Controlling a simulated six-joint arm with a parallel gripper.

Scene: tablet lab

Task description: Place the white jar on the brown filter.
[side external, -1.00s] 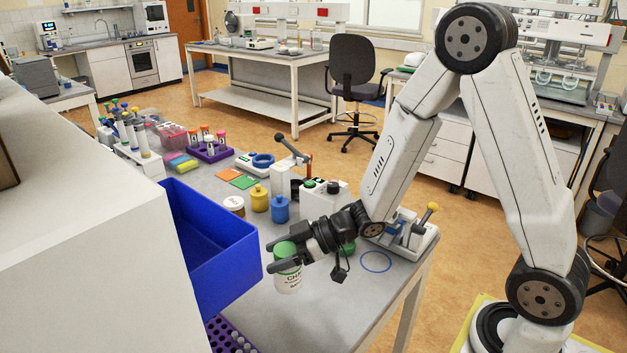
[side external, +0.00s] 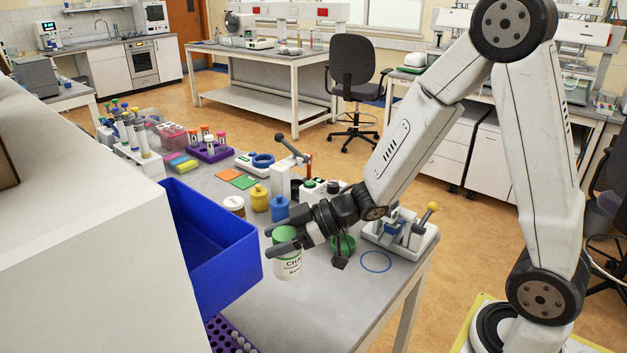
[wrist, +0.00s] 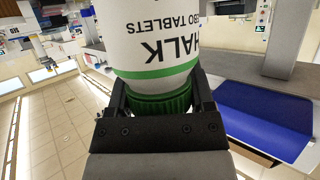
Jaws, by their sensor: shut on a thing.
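The white jar (side external: 288,264), with a green lid and chalk tablet lettering, is held by its lid between the fingers of my gripper (side external: 280,240). It hangs roughly upright, seemingly above the grey table, right of the blue bin. In the wrist view the jar (wrist: 155,40) fills the top centre, its green lid between the fingers of my gripper (wrist: 160,102). A flat orange-brown square (side external: 221,174), probably the brown filter, lies on the table farther back, beside a green square (side external: 243,181). No brown filter shows in the wrist view.
A blue bin (side external: 215,250) stands left of the jar. A brown bottle (side external: 235,205), a yellow jar (side external: 259,198) and a blue jar (side external: 280,208) stand between my gripper and the squares. A lever device (side external: 400,233) is to the right.

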